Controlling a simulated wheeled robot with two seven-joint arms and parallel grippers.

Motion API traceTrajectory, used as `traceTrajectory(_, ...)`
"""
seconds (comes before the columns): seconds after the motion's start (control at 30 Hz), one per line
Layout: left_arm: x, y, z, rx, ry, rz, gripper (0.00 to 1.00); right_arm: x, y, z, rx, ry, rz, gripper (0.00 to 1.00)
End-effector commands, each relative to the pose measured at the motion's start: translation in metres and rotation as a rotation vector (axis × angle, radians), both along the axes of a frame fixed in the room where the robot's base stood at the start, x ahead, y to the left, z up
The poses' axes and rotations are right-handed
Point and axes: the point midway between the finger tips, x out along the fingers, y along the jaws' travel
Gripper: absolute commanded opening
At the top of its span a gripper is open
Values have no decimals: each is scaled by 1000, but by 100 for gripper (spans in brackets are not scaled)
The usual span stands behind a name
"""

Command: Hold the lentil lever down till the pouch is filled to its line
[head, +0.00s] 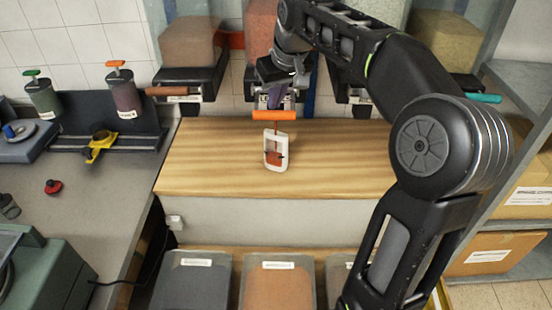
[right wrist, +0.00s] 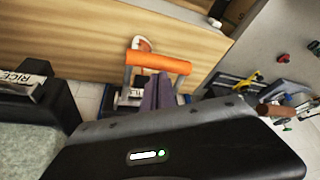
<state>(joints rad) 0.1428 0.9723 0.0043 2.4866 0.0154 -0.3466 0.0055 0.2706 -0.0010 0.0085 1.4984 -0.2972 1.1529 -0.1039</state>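The lentil lever is an orange bar (head: 274,115) under the middle dispenser, with a pale frame; it also shows in the right wrist view (right wrist: 158,62). My right gripper (head: 275,98) is at the lever, its dark purple fingers (right wrist: 160,92) close together with tips at the bar; nothing shows between them. A thin reddish stream falls from the lever area into the pouch (head: 286,142). The pouch is white-edged, on the wooden counter, with orange-red lentils in its lower part. Small dark marks sit at its sides near the lentil surface; the exact line is too small to read. My left gripper is out of view.
Dispensers with other fill stand left (head: 189,42) and right (head: 442,45) of the lentil one. A rice label (right wrist: 22,78) shows in the right wrist view. Bins (head: 278,288) stand below the wooden counter (head: 215,165), which is clear around the pouch. Shelves with boxes (head: 520,195) stand right.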

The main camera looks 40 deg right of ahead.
Motion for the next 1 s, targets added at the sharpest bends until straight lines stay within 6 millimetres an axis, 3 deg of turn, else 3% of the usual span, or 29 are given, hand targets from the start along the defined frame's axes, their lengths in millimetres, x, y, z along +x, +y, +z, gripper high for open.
traceTrajectory(0.57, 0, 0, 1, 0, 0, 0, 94, 0, 0, 0, 1, 3, 0, 0)
traceTrajectory(1.0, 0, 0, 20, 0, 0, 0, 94, 0, 0, 21, 1, 3, 0, 0)
